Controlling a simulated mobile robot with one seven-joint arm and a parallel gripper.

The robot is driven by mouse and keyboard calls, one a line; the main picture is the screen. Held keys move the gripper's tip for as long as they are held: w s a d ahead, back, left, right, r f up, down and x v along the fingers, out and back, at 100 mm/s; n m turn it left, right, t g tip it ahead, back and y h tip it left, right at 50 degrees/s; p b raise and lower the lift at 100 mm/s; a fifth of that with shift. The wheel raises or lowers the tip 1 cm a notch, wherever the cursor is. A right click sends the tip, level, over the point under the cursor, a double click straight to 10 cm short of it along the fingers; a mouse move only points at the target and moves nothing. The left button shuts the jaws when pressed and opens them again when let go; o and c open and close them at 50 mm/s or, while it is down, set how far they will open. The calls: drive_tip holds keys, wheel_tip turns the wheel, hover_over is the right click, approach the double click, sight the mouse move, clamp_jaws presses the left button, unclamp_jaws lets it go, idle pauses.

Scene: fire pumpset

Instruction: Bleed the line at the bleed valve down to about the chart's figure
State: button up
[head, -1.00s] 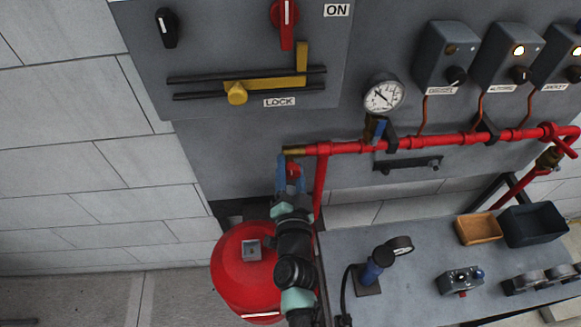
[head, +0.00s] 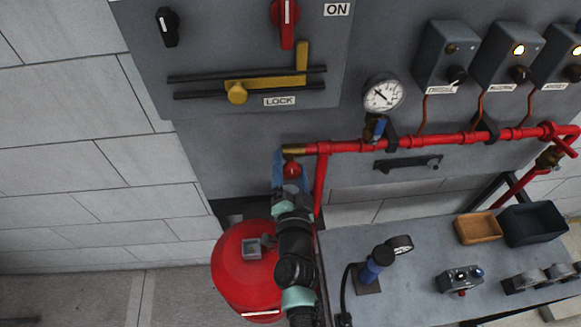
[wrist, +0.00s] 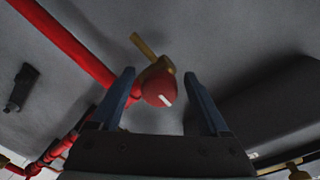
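The bleed valve is a round red knob (head: 292,170) with a white mark, below the brass end piece (head: 295,151) at the left end of the red pipe. My gripper (head: 291,164) is at the knob with its blue fingers apart. In the wrist view, the knob (wrist: 159,88) shows between the open fingers (wrist: 159,74), with a gap visible on each side. The dial gauge (head: 383,94) stands above the pipe. Its needle is visible, but its figures are too small to read. I cannot make out a chart.
The red pipe (head: 440,141) runs right along the grey panel. A red tank (head: 235,270) stands below my arm. A yellow lock bar (head: 265,86) is above.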

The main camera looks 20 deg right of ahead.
drive_tip(key=b+v, duration=0.1)
drive_tip(key=v, duration=1.2)
idle(0.5)
